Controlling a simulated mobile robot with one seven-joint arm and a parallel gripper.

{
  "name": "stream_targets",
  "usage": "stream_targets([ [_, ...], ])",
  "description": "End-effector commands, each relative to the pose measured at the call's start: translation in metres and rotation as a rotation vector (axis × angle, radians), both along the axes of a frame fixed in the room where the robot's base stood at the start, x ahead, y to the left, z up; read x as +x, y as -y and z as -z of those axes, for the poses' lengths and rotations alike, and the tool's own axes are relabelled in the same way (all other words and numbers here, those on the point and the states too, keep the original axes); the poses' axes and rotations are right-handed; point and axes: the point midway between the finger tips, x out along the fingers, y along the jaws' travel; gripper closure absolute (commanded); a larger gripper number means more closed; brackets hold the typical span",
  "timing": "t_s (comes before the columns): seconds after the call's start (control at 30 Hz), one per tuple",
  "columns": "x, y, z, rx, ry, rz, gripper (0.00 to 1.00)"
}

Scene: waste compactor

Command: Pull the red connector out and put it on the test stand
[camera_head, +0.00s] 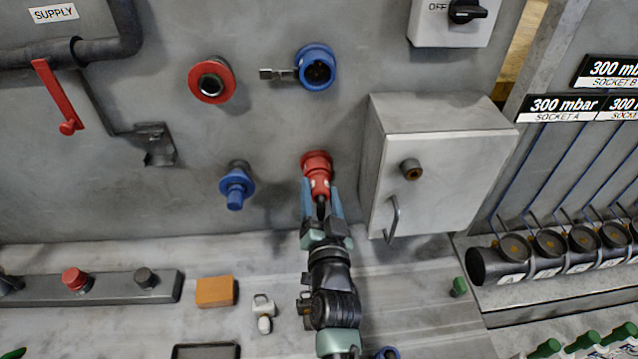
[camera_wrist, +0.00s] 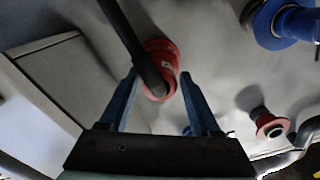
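The red connector (camera_head: 317,176) sits in the grey wall panel, with a dark cable at its near end. It also shows in the wrist view (camera_wrist: 160,62), where the cable crosses in front of it. My gripper (camera_head: 322,198) reaches up to it, with one blue finger on each side of its lower part. In the wrist view my gripper (camera_wrist: 158,74) has its fingers well apart, with the connector between and just beyond the tips. A gap shows on the left; contact on the right is unclear. Nothing in view is labelled as a test stand.
A grey box with a handle (camera_head: 440,150) juts out close to the right of my gripper. A blue connector (camera_head: 236,186) is on the left. Above are a red-ringed socket (camera_head: 212,80) and a blue socket (camera_head: 316,68). An orange block (camera_head: 215,291) lies on the bench.

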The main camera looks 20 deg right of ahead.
Motion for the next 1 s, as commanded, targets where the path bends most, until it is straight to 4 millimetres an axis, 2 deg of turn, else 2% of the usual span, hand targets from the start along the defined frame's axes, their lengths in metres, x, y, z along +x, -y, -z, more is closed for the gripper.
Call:
stream_targets([
  [0.03,-0.0001,0.0001,0.0001,0.000,0.000,0.000,0.47],
  [0.33,-0.0003,0.0000,0.0001,0.000,0.000,0.000,1.00],
  [1.0,-0.0067,-0.0018,-0.0004,0.000,0.001,0.001,1.00],
])
